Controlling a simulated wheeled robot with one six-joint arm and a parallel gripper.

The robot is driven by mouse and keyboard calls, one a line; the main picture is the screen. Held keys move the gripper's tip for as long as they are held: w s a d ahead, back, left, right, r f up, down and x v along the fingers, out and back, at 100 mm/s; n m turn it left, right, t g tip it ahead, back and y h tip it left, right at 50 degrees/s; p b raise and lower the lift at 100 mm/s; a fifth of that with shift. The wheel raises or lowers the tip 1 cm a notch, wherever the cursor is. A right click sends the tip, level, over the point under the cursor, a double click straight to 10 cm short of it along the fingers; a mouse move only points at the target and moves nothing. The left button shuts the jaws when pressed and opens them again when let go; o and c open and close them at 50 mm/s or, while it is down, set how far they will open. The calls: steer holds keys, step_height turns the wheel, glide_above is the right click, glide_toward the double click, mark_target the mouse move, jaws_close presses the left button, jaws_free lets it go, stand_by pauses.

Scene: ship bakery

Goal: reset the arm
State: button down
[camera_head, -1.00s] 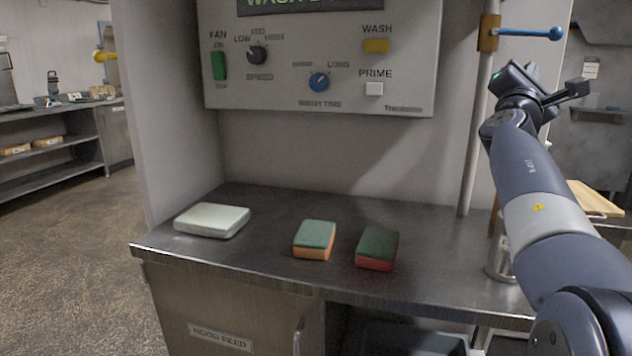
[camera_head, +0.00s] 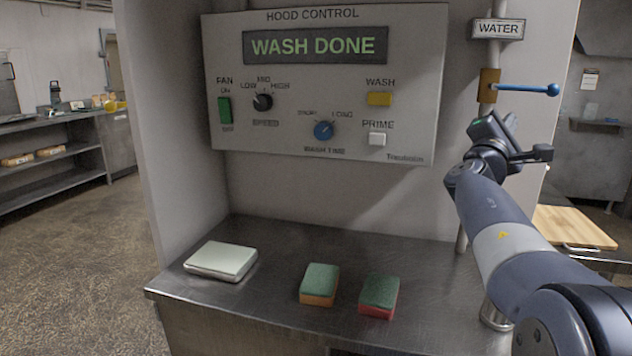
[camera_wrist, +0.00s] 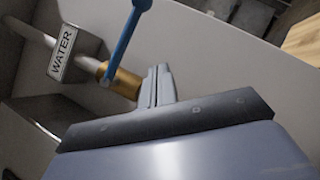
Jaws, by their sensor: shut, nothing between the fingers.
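My arm reaches up from the lower right in the head view, with its wrist in front of the steel pipe. My gripper shows in the wrist view (camera_wrist: 158,86), its two fingers together with nothing between them. In that view it is near the brass valve body (camera_wrist: 122,82) and the blue valve handle (camera_wrist: 128,38); I cannot tell the exact gap. In the head view the blue handle (camera_head: 527,89) points right, above my wrist. The gripper's fingertips are hard to make out there.
The hood control panel (camera_head: 325,85) reads WASH DONE. On the steel counter (camera_head: 270,285) lie a pale folded cloth (camera_head: 221,259), an orange-green sponge (camera_head: 319,284) and a red-green sponge (camera_head: 379,294). A WATER sign (camera_head: 497,28) hangs above the valve. A wooden board (camera_head: 572,228) lies at right.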

steer(key=a+m+g+p, duration=0.1)
steer(key=m+p, duration=0.1)
steer(key=p, duration=0.2)
steer(key=w+a+m+g+p, duration=0.1)
steer(key=a+p, duration=0.1)
steer(key=p, duration=0.3)
steer(key=a+m+g+p, duration=0.1)
steer(key=m+p, duration=0.1)
steer(key=p, duration=0.2)
steer(key=shift+w+a+f+m, duration=0.15)
steer(key=shift+a+f+m, duration=0.05)
steer(key=shift+m, duration=0.1)
steer(key=shift+f, duration=0.1)
steer(key=shift+y+p, duration=0.3)
